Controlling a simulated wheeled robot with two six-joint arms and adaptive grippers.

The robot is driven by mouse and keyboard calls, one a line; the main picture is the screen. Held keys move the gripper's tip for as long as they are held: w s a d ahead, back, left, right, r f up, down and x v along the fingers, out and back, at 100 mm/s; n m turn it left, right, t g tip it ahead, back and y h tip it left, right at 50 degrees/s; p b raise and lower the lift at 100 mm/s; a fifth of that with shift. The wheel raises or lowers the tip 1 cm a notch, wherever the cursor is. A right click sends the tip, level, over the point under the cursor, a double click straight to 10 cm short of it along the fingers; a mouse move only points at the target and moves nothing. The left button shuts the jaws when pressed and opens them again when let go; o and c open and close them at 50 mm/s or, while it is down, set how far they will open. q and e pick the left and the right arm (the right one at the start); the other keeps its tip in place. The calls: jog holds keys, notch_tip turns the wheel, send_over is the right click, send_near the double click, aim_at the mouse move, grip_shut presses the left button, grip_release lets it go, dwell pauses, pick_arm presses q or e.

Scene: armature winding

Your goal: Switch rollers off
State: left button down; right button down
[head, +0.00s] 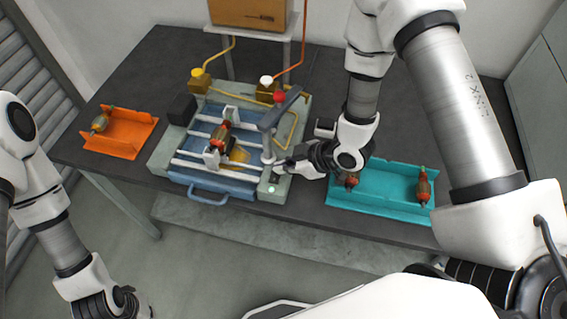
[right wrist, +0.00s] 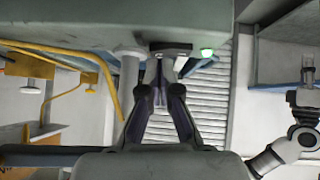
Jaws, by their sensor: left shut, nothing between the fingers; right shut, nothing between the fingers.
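The machine with its blue bed (head: 238,184) stands on the dark table. A red-and-copper armature (head: 219,137) lies over its middle. A small lit green light (head: 272,189) is on the front right corner of the machine; it also glows in the right wrist view (right wrist: 207,52). My right gripper (head: 279,171) is shut and empty at this corner, just behind the light. In the right wrist view its fingertips (right wrist: 165,60) are close to a dark part (right wrist: 170,46) on the machine's edge; contact is unclear. My left gripper (head: 118,304) is low at the left, shut, partly cut off.
A grey post with an arm (head: 268,140) rises beside my right gripper. An orange tray (head: 118,146) with an armature is at left; a teal tray (head: 378,207) with armatures is at right. Yellow, white and red knobbed parts stand behind. A box (head: 250,14) sits on a shelf.

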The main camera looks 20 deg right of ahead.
jog(key=shift+f, duration=0.25)
jog(key=shift+w+f+b, duration=0.1)
jog(key=shift+f+b, duration=0.15)
jog(key=shift+b, duration=0.1)
jog(key=shift+r, duration=0.15)
